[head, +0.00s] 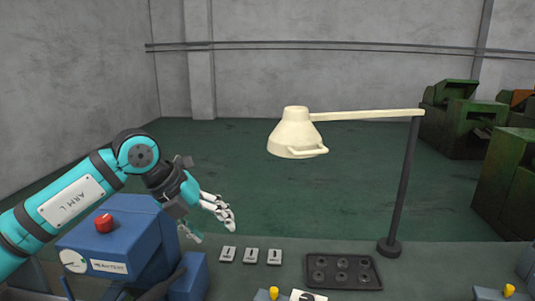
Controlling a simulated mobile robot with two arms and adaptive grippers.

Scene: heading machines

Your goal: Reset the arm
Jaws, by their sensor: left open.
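My left arm (70,206), teal and dark grey, comes in from the left and bends at its elbow joint. My left gripper (213,224) is at its end, with pale fingers apart and nothing seen between them. It hangs above the bench beside a blue machine (130,240), to the left of the small white cards. My right gripper does not show in the head view.
The blue machine has a red button (104,223). Three white cards (251,255) lie by a dark tray with round wells (343,284). A cream lamp (297,133) on a dark post (403,190) reaches over the bench. Green machines (466,122) stand at the back right.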

